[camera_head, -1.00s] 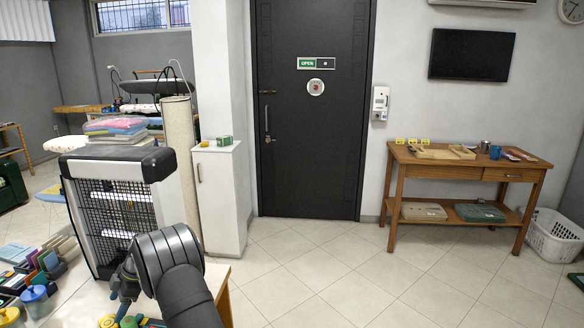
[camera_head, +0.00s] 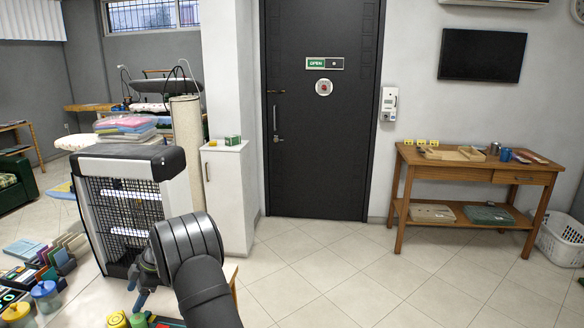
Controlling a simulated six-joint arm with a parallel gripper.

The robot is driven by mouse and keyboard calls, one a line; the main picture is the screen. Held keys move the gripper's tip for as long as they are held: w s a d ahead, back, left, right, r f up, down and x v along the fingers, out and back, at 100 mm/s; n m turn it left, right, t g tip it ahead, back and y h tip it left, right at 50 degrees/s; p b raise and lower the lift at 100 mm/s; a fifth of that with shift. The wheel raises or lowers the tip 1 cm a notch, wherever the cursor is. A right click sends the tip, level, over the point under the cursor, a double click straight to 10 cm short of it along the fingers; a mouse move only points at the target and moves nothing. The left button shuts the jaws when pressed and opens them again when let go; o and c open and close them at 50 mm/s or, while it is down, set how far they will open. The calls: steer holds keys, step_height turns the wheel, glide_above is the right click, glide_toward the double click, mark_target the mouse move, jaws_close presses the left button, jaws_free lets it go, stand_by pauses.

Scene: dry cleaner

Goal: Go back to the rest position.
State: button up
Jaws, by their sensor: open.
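My arm's black links reach up from the bottom of the head view. My gripper (camera_head: 139,297) shows as a small blue-grey part at the left of the black joint. It is open, and I see nothing held in it. It hangs over the near left work surface, in front of the dark mesh-fronted heater-like unit (camera_head: 128,205). The black joint hides part of the gripper and the lower right of that unit.
Jars, colored folders (camera_head: 52,258) and small items crowd the lower left. A white cabinet (camera_head: 225,195) stands behind my arm. A black door (camera_head: 320,120) is behind the open tiled floor. A wooden table (camera_head: 470,175) and a white basket (camera_head: 560,238) stand at right.

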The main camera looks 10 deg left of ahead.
steer(key=w+d+r, duration=0.2)
steer(key=d+r, duration=0.1)
steer(key=d, duration=0.1)
steer(key=a+f+m+t, duration=0.2)
steer(key=a+m, duration=0.2)
steer(key=a, duration=0.7)
steer(key=s+a+f+m+t, duration=0.1)
steer(key=a+m, duration=0.4)
steer(key=a, duration=0.6)
steer(key=shift+f+t+y, duration=0.3)
steer(key=shift+f+t, duration=0.5)
steer(key=shift+t, duration=0.2)
steer(key=w+d+r+n+g, duration=0.1)
steer(key=d, duration=0.5)
steer(key=w+d+r+n+g, duration=0.1)
steer(key=d+r+n, duration=0.1)
steer(key=d, duration=0.4)
steer(key=shift+w+d, duration=0.25)
steer(key=shift+w, duration=0.15)
steer(key=shift+a+r, duration=0.1)
steer(key=shift+a, duration=0.05)
